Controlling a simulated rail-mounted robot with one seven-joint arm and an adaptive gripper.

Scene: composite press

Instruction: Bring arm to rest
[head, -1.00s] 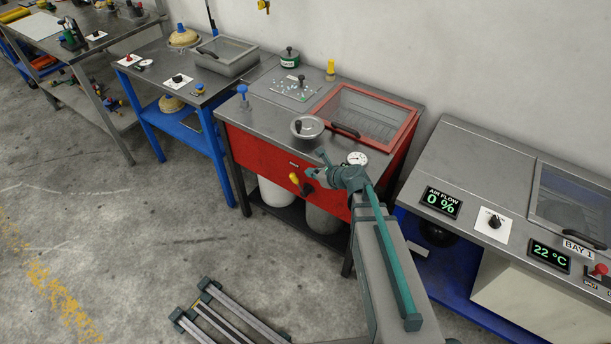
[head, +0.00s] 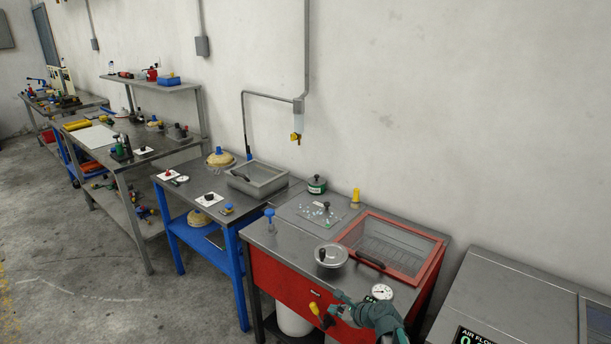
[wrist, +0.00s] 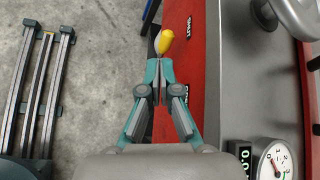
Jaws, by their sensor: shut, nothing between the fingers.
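My gripper (wrist: 159,68) is shut and empty in the wrist view, its teal fingers together. A yellow-tipped handle (wrist: 166,42) shows just beyond the fingertips, in front of the red cabinet (wrist: 204,75); I cannot tell if they touch. In the head view my gripper (head: 334,312) is at the lower edge, by the front of the red cabinet (head: 275,283), just right of the yellow handle (head: 314,309). The rest of my arm is mostly cut off below.
The red cabinet's top carries a round lid (head: 331,256), a gauge (head: 382,291) and a red-framed glass cover (head: 390,246). A blue-legged table (head: 241,275) stands left. A grey bench (head: 505,300) stands right. The floor (head: 90,290) at left is open.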

